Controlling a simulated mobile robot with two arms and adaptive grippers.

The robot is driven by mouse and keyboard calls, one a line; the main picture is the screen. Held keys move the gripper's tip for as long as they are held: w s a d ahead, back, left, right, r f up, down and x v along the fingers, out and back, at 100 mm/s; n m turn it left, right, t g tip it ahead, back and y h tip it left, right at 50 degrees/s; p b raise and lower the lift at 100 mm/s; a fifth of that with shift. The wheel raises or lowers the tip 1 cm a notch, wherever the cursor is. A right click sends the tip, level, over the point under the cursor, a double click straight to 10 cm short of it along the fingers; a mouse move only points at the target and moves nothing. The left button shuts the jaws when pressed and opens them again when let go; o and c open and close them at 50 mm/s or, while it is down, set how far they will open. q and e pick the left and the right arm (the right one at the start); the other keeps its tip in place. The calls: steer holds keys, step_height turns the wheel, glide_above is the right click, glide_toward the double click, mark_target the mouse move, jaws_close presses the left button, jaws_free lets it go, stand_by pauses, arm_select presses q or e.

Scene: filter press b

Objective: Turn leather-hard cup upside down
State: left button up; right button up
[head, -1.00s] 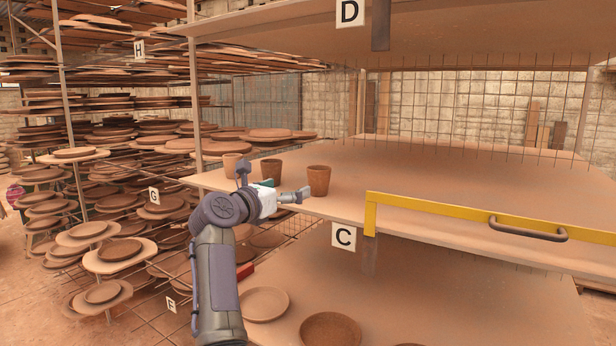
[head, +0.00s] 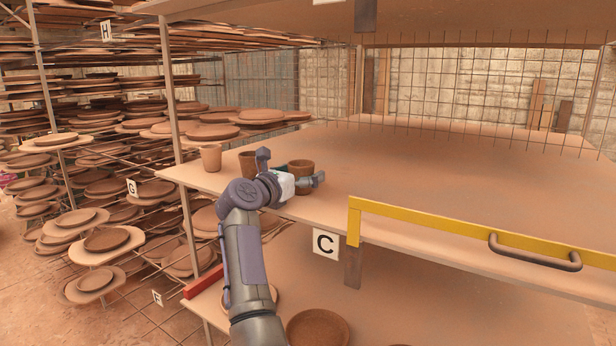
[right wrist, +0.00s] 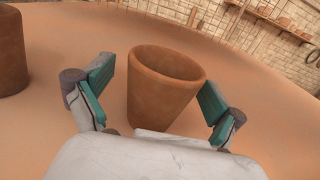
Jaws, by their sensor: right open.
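Three clay cups stand upright, mouth up, near the left end of the middle shelf (head: 420,180). The left cup (head: 211,158) is paler. The middle cup (head: 247,162) and the right cup (head: 301,170) are browner and partly hidden by my right gripper (head: 293,184). In the right wrist view the open right gripper (right wrist: 160,105) has its two teal-padded fingers on either side of one cup (right wrist: 160,90), with gaps visible. Another cup (right wrist: 10,52) shows at the left edge there. My left gripper is not in view.
A yellow guard rail (head: 430,222) with a dark handle (head: 535,253) runs along the shelf's front edge. An upper shelf (head: 460,22) hangs above. Racks with many clay plates (head: 105,240) stand at left. The shelf right of the cups is bare.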

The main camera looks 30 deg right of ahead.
steer(key=shift+a, duration=0.15)
steer(key=shift+s+a+r, duration=0.4)
steer(key=shift+a+r, duration=0.1)
steer(key=shift+a, duration=0.25)
steer(key=c, duration=0.6)
steer(key=shift+a, duration=0.1)
steer(key=shift+c, duration=2.4)
steer(key=shift+d+f, duration=0.15)
steer(key=shift+d, duration=0.15)
steer(key=shift+c, duration=1.1)
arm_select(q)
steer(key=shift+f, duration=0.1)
